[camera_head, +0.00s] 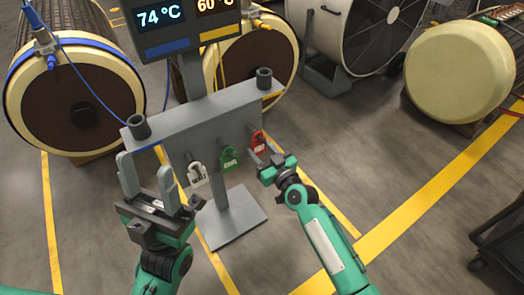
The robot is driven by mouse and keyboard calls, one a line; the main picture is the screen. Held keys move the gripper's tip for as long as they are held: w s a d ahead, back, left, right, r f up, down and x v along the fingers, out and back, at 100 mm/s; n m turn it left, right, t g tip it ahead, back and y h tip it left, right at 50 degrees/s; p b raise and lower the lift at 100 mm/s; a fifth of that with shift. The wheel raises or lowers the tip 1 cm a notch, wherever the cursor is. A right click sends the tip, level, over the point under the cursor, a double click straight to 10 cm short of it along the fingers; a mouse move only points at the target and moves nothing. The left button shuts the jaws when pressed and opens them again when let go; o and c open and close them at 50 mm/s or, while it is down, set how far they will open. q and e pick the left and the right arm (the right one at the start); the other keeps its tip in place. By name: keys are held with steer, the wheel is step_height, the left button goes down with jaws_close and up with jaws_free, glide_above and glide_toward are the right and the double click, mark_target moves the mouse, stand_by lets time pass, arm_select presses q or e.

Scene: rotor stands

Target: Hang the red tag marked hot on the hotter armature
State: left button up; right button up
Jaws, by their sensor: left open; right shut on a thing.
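The red tag (258,142) marked HOT is at the right end of the stand's tag row, with my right gripper (266,156) shut on it. Whether it still touches its hook is unclear. A green tag (229,158) and a white tag (197,174) hang to its left. My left gripper (155,182) is open and empty in front of the stand's left end. The display (188,22) reads 74 °C above a blue bar and 60 °C above a yellow bar. The left armature (77,105) has a blue band and cable; the middle armature (252,70) has a yellow clip.
The grey stand (215,112) has a cup at each end and a floor plate. A large fan (360,35) stands behind. Another cream roll (459,72) is at right, and a dark cart (500,240) at the right edge. Yellow lines mark the open floor.

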steer(key=r+p+v, duration=0.1)
steer(key=p+v, duration=0.2)
steer(key=v, duration=0.4)
steer(key=shift+s+r, duration=0.15)
steer(key=shift+r, duration=0.1)
steer(key=shift+d, duration=0.15)
stand_by(0.6)
